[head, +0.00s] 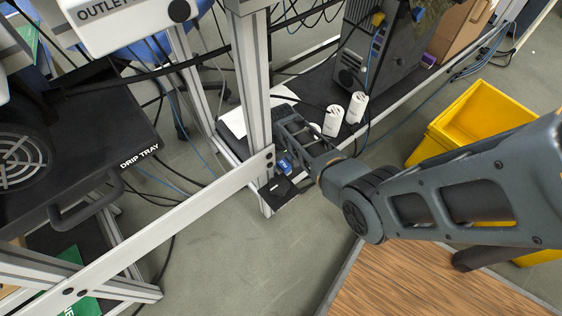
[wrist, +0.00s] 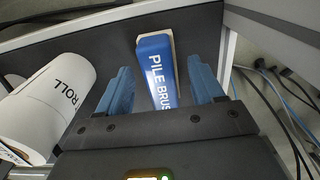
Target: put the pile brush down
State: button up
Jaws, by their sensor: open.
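The pile brush (wrist: 158,78) shows in the wrist view, with a blue face, white lettering and a pale edge. It rests on a dark shelf (wrist: 90,38). My gripper (wrist: 159,68) is open, with one blue finger on each side of the brush. Gaps show between the brush and both fingers. The near end of the brush is hidden behind my gripper body. In the head view my arm reaches down to the shelf beside a metal post, and the brush is hard to make out there.
In the head view two white rolls (head: 333,121) stand on the shelf near a grey computer case (head: 375,60). A metal post (head: 255,90) rises close by. A yellow crate (head: 440,130) stands right.

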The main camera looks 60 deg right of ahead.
notch_tip(320, 180, up, 10)
jog(key=p, duration=0.4)
jog(key=shift+s+f, duration=0.1)
dwell(0.4)
